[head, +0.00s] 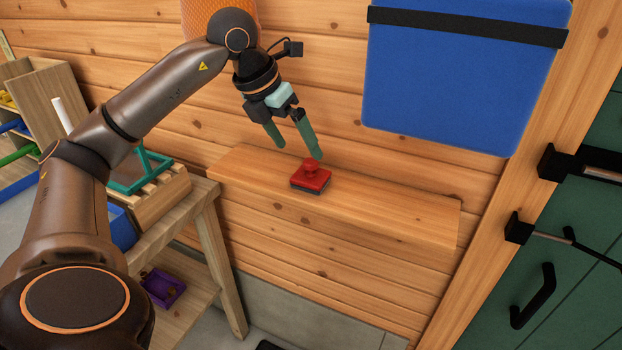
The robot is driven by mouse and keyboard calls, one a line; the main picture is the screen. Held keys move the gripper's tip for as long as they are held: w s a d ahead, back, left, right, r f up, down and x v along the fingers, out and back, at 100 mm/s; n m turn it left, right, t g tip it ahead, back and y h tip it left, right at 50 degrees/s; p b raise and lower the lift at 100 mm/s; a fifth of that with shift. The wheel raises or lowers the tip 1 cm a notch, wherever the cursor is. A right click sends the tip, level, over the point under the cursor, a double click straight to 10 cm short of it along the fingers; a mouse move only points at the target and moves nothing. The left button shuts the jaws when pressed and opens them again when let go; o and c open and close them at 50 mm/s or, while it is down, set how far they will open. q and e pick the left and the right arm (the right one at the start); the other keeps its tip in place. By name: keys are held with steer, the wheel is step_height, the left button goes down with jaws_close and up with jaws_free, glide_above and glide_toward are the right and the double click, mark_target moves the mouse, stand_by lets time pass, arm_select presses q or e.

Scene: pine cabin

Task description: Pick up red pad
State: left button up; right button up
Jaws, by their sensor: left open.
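The red pad (311,181) sits on a wooden wall shelf (405,212), left of the shelf's middle. It has a red block top with a small raised knob and a dark base. My left gripper (296,152) is open and empty, with its two green fingers pointing down. The fingers are just above and to the left of the pad, and the right finger's tip is close to the knob in the picture. I cannot tell whether that tip touches it. My right gripper is not in view.
A blue padded panel (455,75) with a black strap hangs above the shelf. A wooden workbench (205,200) stands at the left with a teal frame (140,172). A purple tray (163,287) lies below. Green doors (570,260) with black handles are at the right. The shelf's right part is bare.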

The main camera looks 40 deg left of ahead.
mark_target(305, 159)
arm_select(q)
steer(key=x, duration=0.5)
steer(key=shift+w+d+f, duration=0.1)
steer(key=shift+f, duration=0.05)
steer(key=c, duration=1.5)
